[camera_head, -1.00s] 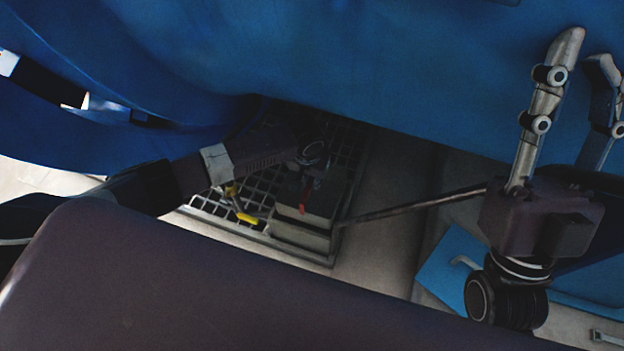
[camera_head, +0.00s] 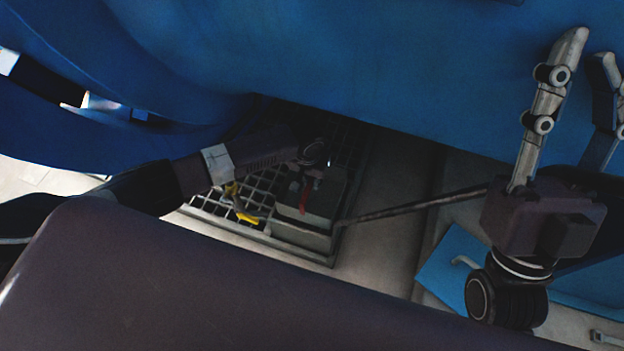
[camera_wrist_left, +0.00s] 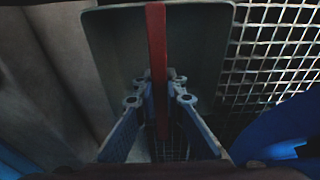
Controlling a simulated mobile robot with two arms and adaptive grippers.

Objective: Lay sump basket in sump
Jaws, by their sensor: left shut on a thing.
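The sump basket (camera_head: 312,203) looks like a grey box with a red handle strip (camera_head: 306,192). It is at the right end of the floor grating, over a grey squared edge (camera_head: 300,238) that seems to be the sump. I cannot tell how deep the basket sits in it. My left gripper (camera_head: 312,160) is above the basket, dim and partly hidden. In the left wrist view its fingers (camera_wrist_left: 160,78) are closed on the red strip (camera_wrist_left: 157,40), with grey basket wall (camera_wrist_left: 110,45) around. My right gripper (camera_head: 588,48) points up at the right, fingers apart and empty.
The floor grating (camera_head: 268,185) lies left of the basket, with a small yellow part (camera_head: 245,216) near it. A large blue vessel (camera_head: 380,70) overhangs the area. A thin dark rod (camera_head: 420,203) runs from near the basket to the right gripper. A blue panel (camera_head: 450,270) is lower right.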

